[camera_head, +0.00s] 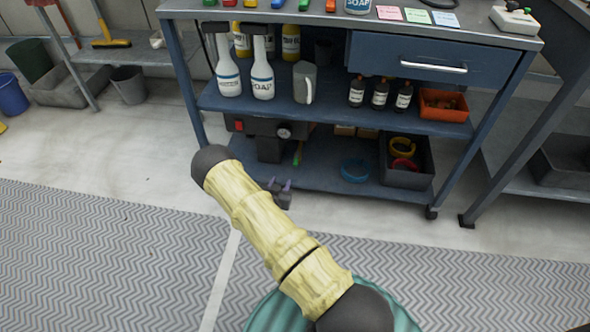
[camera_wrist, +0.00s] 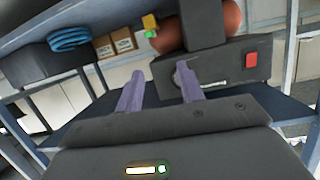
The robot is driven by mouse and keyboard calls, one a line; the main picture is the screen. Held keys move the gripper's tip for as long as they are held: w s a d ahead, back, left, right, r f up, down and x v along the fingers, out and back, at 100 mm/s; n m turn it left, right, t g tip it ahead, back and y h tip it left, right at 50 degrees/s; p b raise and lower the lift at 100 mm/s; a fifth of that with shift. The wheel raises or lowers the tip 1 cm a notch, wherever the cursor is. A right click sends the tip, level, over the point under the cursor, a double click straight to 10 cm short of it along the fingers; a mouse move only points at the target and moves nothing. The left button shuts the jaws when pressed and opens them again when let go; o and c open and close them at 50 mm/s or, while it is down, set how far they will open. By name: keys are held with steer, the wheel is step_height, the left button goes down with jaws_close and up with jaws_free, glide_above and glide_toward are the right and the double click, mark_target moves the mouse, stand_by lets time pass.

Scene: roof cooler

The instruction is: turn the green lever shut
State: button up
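The green lever (camera_head: 297,155) is a small green bar on the lower shelf, at the right side of a dark machine (camera_head: 262,128) with a round gauge. In the wrist view the green lever (camera_wrist: 151,34) shows as a small green end beside a yellow part (camera_wrist: 149,21), close to the machine (camera_wrist: 218,70). My gripper (camera_head: 279,188) is at the front edge of the lower shelf, below and in front of the lever, apart from it. In the wrist view its two purple fingers (camera_wrist: 159,88) stand apart with nothing between them. The lever's exact angle is hard to tell.
A blue coil (camera_head: 355,170) and a black crate (camera_head: 407,178) with yellow and red rings sit right of the lever. Cardboard boxes (camera_head: 345,130) stand behind. The middle shelf (camera_head: 330,112) with bottles and a grey jug is above. Floor in front is clear.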

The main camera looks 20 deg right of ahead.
mark_target(295, 165)
steer(key=s+d+f+n+t+h+b, duration=0.1)
steer(key=s+f+t, duration=0.2)
steer(key=f, duration=0.3)
steer(key=shift+s+f+b, duration=0.15)
steer(key=shift+b, duration=0.2)
steer(key=shift+d, duration=0.1)
steer(key=b+x, duration=0.8)
steer(key=x, duration=0.8)
steer(key=shift+d+b, duration=0.1)
steer(key=shift+b, duration=0.3)
steer(key=shift+w+d+r, duration=0.3)
steer(key=shift+w, duration=0.3)
jaws_close()
